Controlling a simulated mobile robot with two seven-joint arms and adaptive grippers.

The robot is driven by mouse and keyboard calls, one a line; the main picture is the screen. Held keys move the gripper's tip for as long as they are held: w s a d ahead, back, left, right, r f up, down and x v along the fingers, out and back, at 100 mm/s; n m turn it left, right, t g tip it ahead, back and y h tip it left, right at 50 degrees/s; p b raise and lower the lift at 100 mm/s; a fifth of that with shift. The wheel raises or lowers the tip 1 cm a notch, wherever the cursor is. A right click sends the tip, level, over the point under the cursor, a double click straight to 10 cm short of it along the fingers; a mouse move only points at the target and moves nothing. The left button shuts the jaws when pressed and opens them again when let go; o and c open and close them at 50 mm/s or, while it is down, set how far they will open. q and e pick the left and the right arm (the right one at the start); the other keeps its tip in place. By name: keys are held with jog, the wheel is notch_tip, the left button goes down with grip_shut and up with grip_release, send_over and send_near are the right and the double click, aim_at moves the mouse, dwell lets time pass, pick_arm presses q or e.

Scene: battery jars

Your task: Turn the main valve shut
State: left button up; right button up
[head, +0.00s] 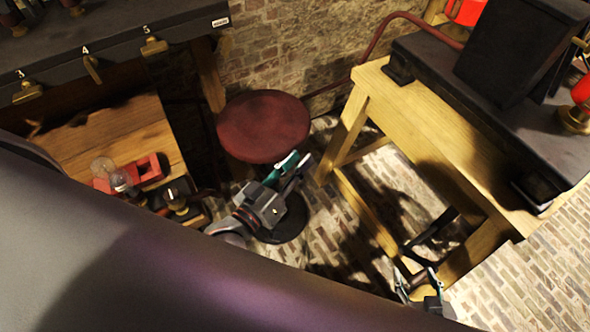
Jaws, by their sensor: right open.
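I cannot make out a main valve for certain in the head view. Brass levers numbered 3, 4 (92,68) and 5 (153,46) hang on the front of the dark shelf at the upper left. My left gripper (298,160) is in front of the round dark-red stool (264,126), its fingers apart with nothing seen between them. My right gripper (416,274) is at the bottom, by the foot of the wooden bench (400,98). It is open and empty, and partly cut off by my body.
A dark-red pipe (374,42) runs along the brick wall behind the bench. A black box (520,50) and a red and brass object (577,118) stand on the bench's dark top. A red holder (142,172) with glass bulbs sits on the wooden table at left.

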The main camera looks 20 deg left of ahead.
pick_arm(q)
jog(key=shift+s+a+f+m+g, duration=0.1)
jog(key=shift+s+f+m+g, duration=0.15)
jog(key=shift+f, duration=0.35)
jog(key=shift+s+f+m+g, duration=0.15)
jog(key=shift+s+f+m, duration=0.1)
jog(key=shift+f, duration=0.3)
